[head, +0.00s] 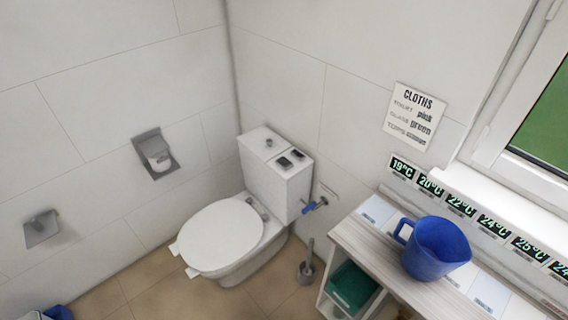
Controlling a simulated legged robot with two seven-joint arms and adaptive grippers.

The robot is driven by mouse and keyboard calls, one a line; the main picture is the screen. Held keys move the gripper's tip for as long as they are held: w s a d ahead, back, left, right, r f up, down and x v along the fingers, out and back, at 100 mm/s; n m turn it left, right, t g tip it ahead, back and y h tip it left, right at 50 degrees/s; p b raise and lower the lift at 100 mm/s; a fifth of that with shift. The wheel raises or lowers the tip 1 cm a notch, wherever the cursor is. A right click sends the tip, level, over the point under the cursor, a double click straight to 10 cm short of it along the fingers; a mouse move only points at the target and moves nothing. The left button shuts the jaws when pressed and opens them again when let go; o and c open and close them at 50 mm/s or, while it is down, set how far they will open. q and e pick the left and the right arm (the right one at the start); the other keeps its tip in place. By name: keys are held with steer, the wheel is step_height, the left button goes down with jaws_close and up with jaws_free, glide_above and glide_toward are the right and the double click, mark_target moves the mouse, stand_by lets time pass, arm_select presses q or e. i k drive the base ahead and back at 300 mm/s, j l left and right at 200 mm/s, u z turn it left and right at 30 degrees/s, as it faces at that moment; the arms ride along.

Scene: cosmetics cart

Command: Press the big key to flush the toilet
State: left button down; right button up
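A white toilet (222,240) stands in the corner with its lid closed. Its tank (276,185) is against the wall behind it. Two dark keys are set side by side in the right half of the tank top: one nearer the front (284,162) and one farther back (298,154). The front key looks slightly larger, but they are small in the picture. A small round fitting (269,142) is on the left part of the tank top. Neither of my grippers is in view.
A wooden-topped shelf unit (345,235) with a blue jug (436,249) stands right of the toilet. A toilet brush (307,265) and blue valve (313,205) are between them. Paper holders (155,152) are on the left wall.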

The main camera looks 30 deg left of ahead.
mark_target(283, 162)
steer(key=i+j, duration=0.1)
steer(key=j, duration=0.25)
steer(key=i+j, duration=0.15)
steer(key=j, duration=0.25)
steer(key=i+j, duration=0.1)
steer(key=j, duration=0.25)
steer(key=i+j, duration=0.1)
steer(key=j, duration=0.3)
